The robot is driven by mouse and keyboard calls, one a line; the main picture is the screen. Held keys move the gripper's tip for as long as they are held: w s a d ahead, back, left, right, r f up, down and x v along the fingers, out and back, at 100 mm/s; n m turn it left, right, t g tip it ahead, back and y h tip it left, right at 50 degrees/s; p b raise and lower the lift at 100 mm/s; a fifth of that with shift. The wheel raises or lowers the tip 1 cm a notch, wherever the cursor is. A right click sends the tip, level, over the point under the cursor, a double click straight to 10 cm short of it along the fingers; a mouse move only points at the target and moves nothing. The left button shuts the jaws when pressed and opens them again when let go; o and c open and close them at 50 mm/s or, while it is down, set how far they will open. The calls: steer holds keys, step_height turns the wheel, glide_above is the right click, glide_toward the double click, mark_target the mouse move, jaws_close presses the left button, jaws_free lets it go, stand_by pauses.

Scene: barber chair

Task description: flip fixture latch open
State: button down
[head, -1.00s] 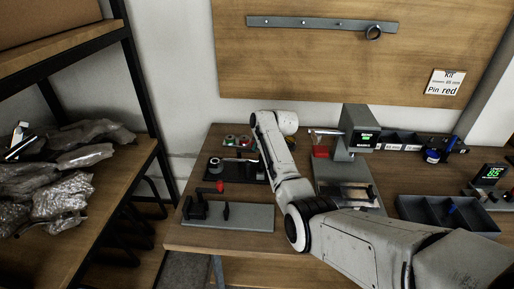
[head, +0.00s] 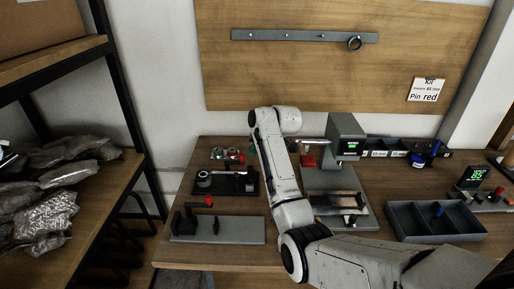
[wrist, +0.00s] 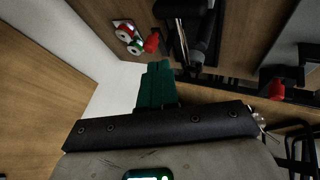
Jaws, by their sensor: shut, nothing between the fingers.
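A fixture with a grey base plate (head: 240,230) lies at the front left of the workbench in the head view. It carries a black upright block and a lever with a red knob (head: 209,201). A red knob on a dark part also shows at the right of the wrist view (wrist: 276,89); I take it to be the same lever. My gripper (wrist: 159,66) shows in the wrist view as green fingers closed together with nothing between them. It is apart from the red knob.
A black tray (head: 222,191) with parts lies behind the fixture. A grey press (head: 346,140) stands right of my arm, and a divided bin (head: 436,236) lies further right. Red and green spools (wrist: 129,37) show in the wrist view. A shelf with wrapped bags (head: 45,205) stands left.

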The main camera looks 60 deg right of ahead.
steer(key=shift+v, duration=1)
steer(key=shift+a, duration=0.1)
